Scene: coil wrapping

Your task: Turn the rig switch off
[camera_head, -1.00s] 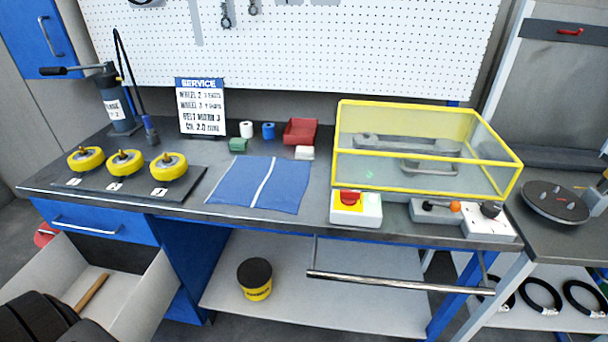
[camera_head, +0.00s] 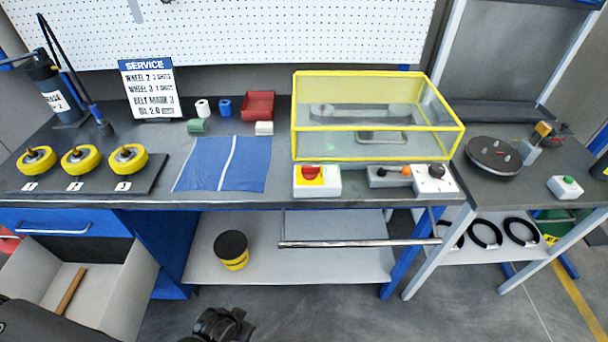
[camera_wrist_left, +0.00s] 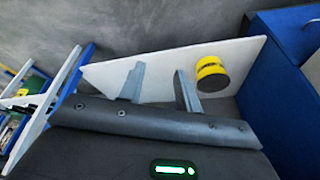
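A red rotary knob on a yellow plate (camera_head: 312,174) sits on a white switch box (camera_head: 304,190) at the bench's front edge, below the clear yellow-framed case (camera_head: 378,156). Its exact setting is too small to read. To its right are a grey box with an orange-tipped lever (camera_head: 402,171) and a white box with a black knob (camera_head: 436,171). In the left wrist view my left gripper (camera_wrist_left: 159,86) has its two fingers apart with nothing between them, over the lower shelf. It is away from the switch box. I cannot make out my right gripper.
A metal rail (camera_head: 360,243) runs along the bench front below the boxes. A blue cloth (camera_head: 200,172) and yellow wheels (camera_head: 82,160) lie left. A yellow-and-black can (camera_head: 234,260) stands on the lower shelf. An open drawer (camera_head: 110,270) juts out left. A side table (camera_head: 525,188) adjoins right.

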